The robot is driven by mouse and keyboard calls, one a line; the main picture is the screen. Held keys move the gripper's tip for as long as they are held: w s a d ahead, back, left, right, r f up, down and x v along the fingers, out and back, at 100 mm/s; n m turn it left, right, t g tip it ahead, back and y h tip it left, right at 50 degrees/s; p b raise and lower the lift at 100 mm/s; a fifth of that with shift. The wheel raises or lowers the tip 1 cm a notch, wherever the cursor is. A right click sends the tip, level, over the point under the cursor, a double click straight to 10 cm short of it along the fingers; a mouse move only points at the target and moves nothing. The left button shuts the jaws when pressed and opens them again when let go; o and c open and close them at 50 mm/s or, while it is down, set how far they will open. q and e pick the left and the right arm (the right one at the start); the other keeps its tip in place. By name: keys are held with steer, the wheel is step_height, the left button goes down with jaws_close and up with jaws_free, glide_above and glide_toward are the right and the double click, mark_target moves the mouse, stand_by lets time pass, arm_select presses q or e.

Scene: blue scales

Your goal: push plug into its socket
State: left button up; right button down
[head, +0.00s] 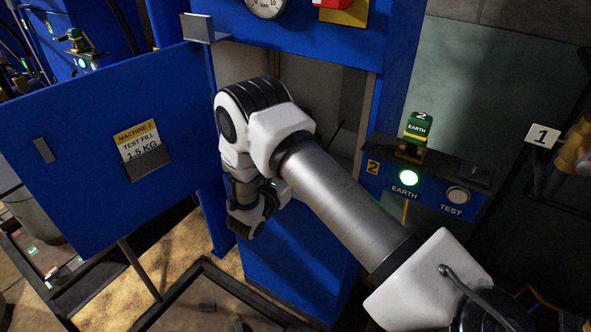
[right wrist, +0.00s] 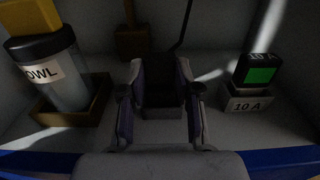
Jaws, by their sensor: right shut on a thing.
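In the right wrist view my right gripper (right wrist: 160,72) is shut on the plug (right wrist: 160,92), a dark block between its two fingers. A dark cable rises behind it. A dark grey block shows at the plug's near end, between the fingers; I cannot tell whether it is the socket or part of the plug, nor how far the plug is seated. In the head view my right arm reaches from the lower right into the blue cabinet's opening, and the arm hides the plug and the fingers. My left gripper is in neither view.
A jar (right wrist: 62,75) marked "OWL" stands in a brown holder left of my fingers. A green-faced black block sits on a "10 A" base (right wrist: 250,103) at the right. A blue door (head: 90,200) hangs open left of the arm.

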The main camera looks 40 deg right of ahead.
steer(key=shift+f, duration=0.4)
steer(key=c, duration=0.7)
jaws_free()
steer(key=v, duration=1.2)
